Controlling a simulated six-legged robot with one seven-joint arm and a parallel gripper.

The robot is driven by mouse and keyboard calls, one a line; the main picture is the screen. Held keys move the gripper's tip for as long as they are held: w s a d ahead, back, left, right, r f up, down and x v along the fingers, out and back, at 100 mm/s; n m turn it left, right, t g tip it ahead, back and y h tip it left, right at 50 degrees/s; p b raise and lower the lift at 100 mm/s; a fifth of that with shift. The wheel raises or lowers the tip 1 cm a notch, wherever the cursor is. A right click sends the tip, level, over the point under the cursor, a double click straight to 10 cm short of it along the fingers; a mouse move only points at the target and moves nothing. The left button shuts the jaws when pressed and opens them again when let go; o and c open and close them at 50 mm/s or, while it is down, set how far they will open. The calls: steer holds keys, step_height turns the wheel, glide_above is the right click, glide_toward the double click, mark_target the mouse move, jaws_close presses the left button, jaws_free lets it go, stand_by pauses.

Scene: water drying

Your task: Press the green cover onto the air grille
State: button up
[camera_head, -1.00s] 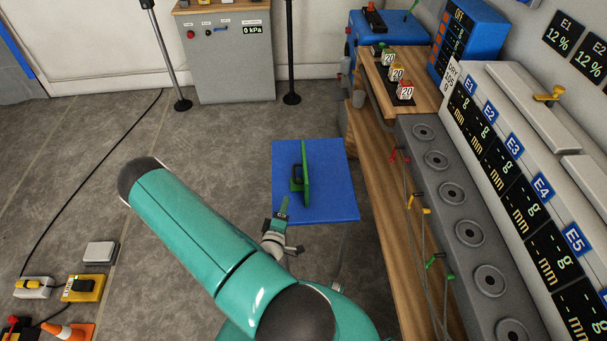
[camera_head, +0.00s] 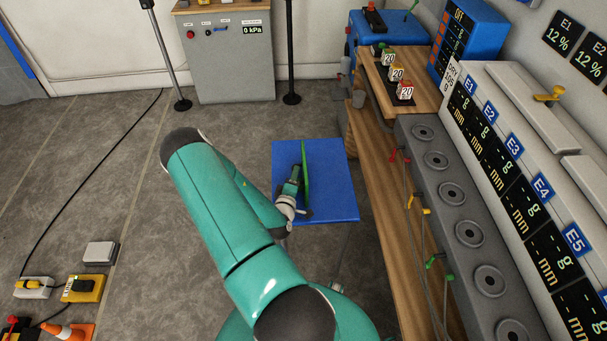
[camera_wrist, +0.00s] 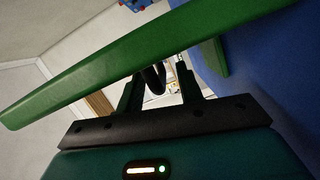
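The green cover (camera_head: 307,175) stands on edge on a blue tabletop (camera_head: 335,200). In the wrist view the cover (camera_wrist: 120,70) runs as a long green slab across the picture, close in front of my gripper (camera_wrist: 158,85). A dark loop-like handle (camera_wrist: 157,74) shows between my two fingers. The fingers are apart, with gaps beside the handle, so my gripper is open around it. In the head view my gripper (camera_head: 295,180) is at the left face of the cover and hides the handle. I cannot make out the air grille in either view.
A wooden bench (camera_head: 380,220) with a row of grey round ports (camera_head: 453,194) and display panels stands right of the blue tabletop. A grey cabinet (camera_head: 236,70) and dark posts stand at the back.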

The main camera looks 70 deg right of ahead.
jaws_close()
steer(key=shift+r, duration=0.15)
